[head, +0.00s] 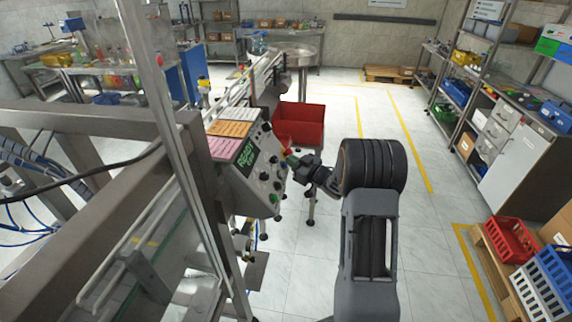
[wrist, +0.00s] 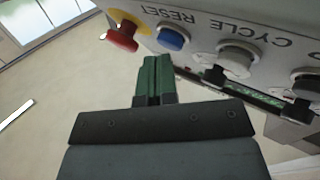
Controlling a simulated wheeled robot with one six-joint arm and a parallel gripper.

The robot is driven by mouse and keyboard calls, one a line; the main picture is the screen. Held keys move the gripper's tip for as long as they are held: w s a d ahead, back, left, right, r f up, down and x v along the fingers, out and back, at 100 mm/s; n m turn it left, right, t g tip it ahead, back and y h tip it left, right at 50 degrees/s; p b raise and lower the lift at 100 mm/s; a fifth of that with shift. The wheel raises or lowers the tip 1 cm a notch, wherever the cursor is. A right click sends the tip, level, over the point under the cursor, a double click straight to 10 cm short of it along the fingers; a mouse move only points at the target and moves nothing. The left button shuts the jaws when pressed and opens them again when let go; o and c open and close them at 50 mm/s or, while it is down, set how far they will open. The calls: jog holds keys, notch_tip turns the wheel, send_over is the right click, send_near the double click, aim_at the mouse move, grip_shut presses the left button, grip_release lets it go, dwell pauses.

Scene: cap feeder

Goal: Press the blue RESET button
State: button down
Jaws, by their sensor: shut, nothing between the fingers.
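The blue RESET button (wrist: 173,39) sits on the grey control panel, under the printed word RESET, in the wrist view. My gripper (wrist: 154,62) is shut and empty. Its green fingertips are just below and slightly left of the blue button in that view; I cannot tell how large the gap is. In the head view my gripper (head: 289,157) is at the right side of the control panel (head: 256,192). I cannot make out the blue button in the head view.
A red mushroom button (wrist: 122,36) on a yellow ring is left of the blue one. A grey button (wrist: 238,58) marked CYCLE and dark knobs are to the right. A red bin (head: 303,124) stands behind the panel.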

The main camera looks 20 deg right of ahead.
jog(key=shift+s+d+r, duration=0.25)
jog(key=shift+d+r, duration=0.05)
jog(key=shift+d, duration=0.1)
jog(key=shift+d+r, duration=0.1)
jog(key=s+d+r+p, duration=0.2)
jog(key=d, duration=0.1)
jog(key=shift+d+r, duration=0.2)
jog(key=shift+r, duration=0.15)
dwell(0.9)
